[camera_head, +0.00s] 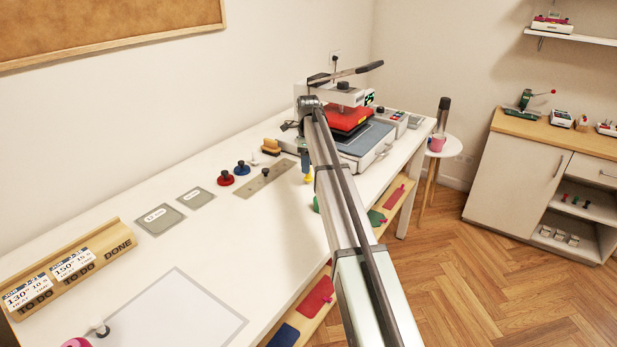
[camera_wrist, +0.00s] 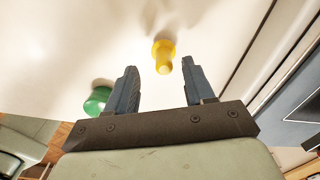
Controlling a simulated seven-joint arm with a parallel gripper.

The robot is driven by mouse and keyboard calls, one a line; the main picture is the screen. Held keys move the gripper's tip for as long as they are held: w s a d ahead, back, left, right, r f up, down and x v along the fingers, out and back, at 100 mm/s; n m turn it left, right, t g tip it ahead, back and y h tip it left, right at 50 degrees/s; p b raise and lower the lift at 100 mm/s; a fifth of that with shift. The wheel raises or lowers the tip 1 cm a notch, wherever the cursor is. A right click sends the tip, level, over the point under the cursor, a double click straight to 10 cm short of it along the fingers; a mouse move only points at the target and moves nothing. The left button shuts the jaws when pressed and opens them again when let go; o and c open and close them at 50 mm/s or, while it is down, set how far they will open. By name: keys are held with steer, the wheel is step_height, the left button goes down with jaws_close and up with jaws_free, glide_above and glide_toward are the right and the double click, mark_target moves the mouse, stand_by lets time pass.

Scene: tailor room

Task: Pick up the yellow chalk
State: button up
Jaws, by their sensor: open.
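The yellow chalk (camera_wrist: 163,52) is a small, rounded yellow piece on the white tabletop. In the wrist view it shows at the fingertips' level, between them but nearer the right finger. My gripper (camera_wrist: 160,66) is open, with nothing held between its blue-grey fingers. In the head view a bit of yellow chalk (camera_head: 308,178) shows just below a blue finger, left of my arm. My arm covers part of that area. I cannot tell the exact height of the fingers above the table.
A green piece (camera_wrist: 98,100) lies left of the gripper in the wrist view. A heat press (camera_head: 365,138) stands behind my arm. Red (camera_head: 226,178) and blue (camera_head: 242,167) knobbed pieces and a metal plate (camera_head: 266,178) lie to the left.

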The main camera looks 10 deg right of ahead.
mark_target(308, 178)
steer(key=shift+w+d+f, duration=0.1)
steer(key=shift+f, duration=1.25)
steer(key=shift+w+f, duration=0.1)
steer(key=shift+f, duration=1.2)
steer(key=c, duration=0.8)
steer(key=shift+c, duration=0.2)
steer(key=shift+r, duration=0.15)
